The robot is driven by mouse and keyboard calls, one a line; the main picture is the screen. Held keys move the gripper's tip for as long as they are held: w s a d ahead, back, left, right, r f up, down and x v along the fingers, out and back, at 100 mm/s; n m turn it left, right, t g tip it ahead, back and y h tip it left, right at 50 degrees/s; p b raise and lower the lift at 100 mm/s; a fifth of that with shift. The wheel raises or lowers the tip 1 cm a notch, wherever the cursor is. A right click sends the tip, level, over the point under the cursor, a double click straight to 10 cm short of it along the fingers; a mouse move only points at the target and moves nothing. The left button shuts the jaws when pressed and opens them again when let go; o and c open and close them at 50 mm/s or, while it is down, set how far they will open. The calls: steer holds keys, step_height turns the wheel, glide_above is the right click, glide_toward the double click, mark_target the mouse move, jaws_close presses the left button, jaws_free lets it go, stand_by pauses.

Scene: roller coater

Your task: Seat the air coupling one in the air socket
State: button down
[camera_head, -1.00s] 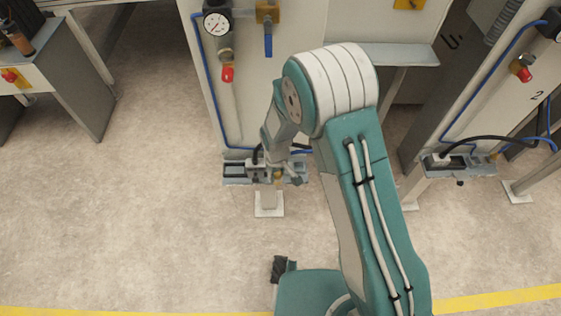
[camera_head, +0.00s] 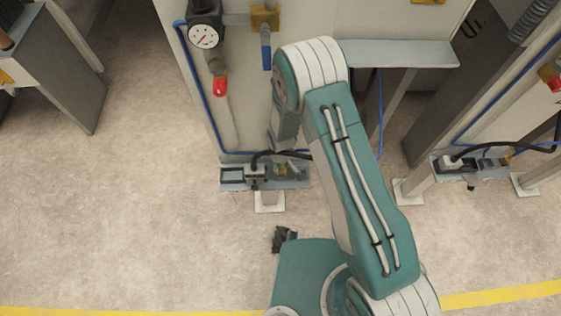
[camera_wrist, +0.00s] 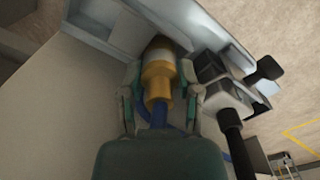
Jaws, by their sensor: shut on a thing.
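In the wrist view my gripper (camera_wrist: 160,76) has its two fingers on either side of the brass air coupling (camera_wrist: 157,80), with a blue hose (camera_wrist: 159,115) trailing from its near end. The coupling's far end points at the grey bracket (camera_wrist: 105,22). A darker brass part shows there; I cannot tell whether it is the air socket or part of the coupling, nor how deep any contact is. In the head view the bracket (camera_head: 233,186) is low on the cabinet front, and my arm partly hides the gripper there.
A white and black plug (camera_wrist: 226,97) with a thick black cable (camera_wrist: 235,140) sits close right of the coupling. A pressure gauge (camera_head: 204,36) and red-tipped valve (camera_head: 220,86) hang above the bracket. A second bracket (camera_head: 490,172) is at the right. Floor at left is clear.

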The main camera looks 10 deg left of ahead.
steer(key=shift+f, duration=0.45)
steer(key=shift+a, duration=0.25)
steer(key=shift+c, duration=1.5)
jaws_free()
steer(key=shift+d, duration=0.1)
